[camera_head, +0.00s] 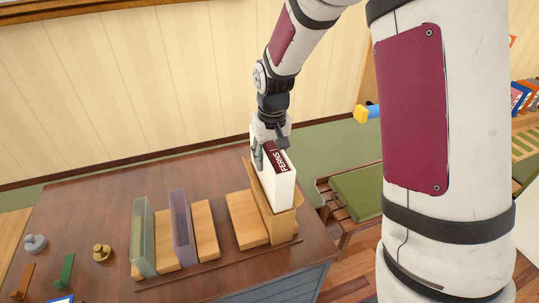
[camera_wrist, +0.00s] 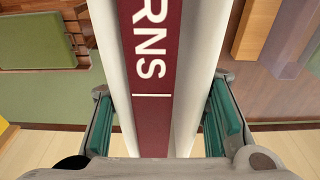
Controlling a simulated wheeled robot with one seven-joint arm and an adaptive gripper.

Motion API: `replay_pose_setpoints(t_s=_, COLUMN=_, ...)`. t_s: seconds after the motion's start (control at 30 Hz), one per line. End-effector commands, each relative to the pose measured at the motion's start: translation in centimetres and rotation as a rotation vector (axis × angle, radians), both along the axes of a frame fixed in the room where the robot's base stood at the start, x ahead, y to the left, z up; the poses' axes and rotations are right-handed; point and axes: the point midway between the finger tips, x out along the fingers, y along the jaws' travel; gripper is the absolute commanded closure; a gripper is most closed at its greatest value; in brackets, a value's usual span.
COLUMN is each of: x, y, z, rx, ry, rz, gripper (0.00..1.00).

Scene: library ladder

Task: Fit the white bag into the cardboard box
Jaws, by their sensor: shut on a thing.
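The white bag (camera_head: 279,188) is a tall, narrow block with a dark red band lettered "FERNS" on its top. My gripper (camera_head: 270,147) is shut on its upper part from above. In the wrist view the bag (camera_wrist: 122,60) runs between the teal pads of my gripper (camera_wrist: 163,105). The open cardboard box (camera_head: 283,228) stands at the right end of the table row.
A wooden block (camera_head: 246,218) stands just left of the box. Purple (camera_head: 181,228) and green (camera_head: 144,237) upright containers stand further left among more wooden blocks. Small knobs and pieces lie at the table's left. A bench with a green cushion (camera_head: 357,192) is right of the table.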

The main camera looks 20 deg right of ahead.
Motion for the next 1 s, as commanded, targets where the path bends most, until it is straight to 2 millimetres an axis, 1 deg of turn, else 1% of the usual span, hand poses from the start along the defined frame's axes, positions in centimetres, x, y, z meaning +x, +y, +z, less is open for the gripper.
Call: replay_pose_setpoints(t_s=1.0, x=0.0, y=0.0, z=-2.3, rx=0.0, ry=-0.001, rz=0.0, gripper=0.9)
